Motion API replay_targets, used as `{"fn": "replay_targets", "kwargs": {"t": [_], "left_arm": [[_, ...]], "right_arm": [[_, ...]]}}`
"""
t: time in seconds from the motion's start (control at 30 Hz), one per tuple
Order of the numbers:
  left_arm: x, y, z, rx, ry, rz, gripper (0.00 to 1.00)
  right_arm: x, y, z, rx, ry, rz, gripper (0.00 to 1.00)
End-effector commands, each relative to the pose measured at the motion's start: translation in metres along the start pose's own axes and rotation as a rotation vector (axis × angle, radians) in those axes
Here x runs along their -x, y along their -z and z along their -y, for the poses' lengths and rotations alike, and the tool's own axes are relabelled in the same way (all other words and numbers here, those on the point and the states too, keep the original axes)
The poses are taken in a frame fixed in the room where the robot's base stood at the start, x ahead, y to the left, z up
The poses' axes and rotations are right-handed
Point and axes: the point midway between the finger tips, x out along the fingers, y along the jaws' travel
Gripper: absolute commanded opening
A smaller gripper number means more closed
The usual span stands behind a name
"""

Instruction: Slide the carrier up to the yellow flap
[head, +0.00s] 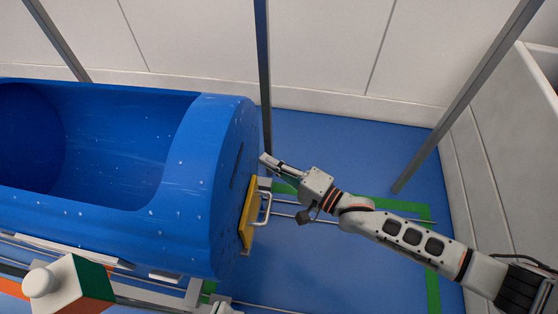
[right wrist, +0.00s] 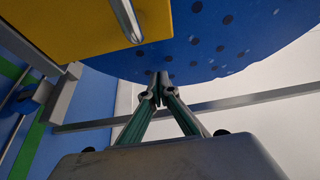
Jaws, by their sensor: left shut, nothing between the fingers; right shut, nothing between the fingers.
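A large blue tub (head: 225,130) lies on its side on the left in the head view, its open side facing up. A yellow flap (head: 247,215) with a metal handle (head: 265,207) is at its right end. The right wrist view shows the yellow flap (right wrist: 70,25) close by, with the dotted blue end (right wrist: 220,40) beside it. I cannot tell which part is the separate carrier. My right gripper (head: 268,162) is shut and empty, close to the tub's right end, above the flap; contact is unclear. It also shows in the right wrist view (right wrist: 158,88).
Metal rails run under the tub, and thin rods (head: 345,213) extend to its right. Grey posts (head: 470,92) stand around. Green tape (head: 432,285) marks the blue floor, which is mostly clear at right.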

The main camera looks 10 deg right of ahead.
Motion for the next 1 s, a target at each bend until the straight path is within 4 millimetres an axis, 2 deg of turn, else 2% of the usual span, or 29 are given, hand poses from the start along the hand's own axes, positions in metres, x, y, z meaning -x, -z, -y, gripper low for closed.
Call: {"fn": "replay_targets", "kwargs": {"t": [0.37,0.63,1.0], "left_arm": [[-0.001,0.002,-0.003,0.009,-0.003,-0.005,0.00],[-0.001,0.007,0.004,-0.057,0.011,-0.001,0.00],[0.000,0.005,0.005,-0.064,0.008,0.006,0.00]], "right_arm": [[-0.002,-0.002,0.001,0.001,0.001,0.000,0.00],[-0.020,-0.020,0.003,0.002,0.003,0.002,0.00],[-0.018,-0.019,0.001,0.001,0.001,0.001,0.00]]}}
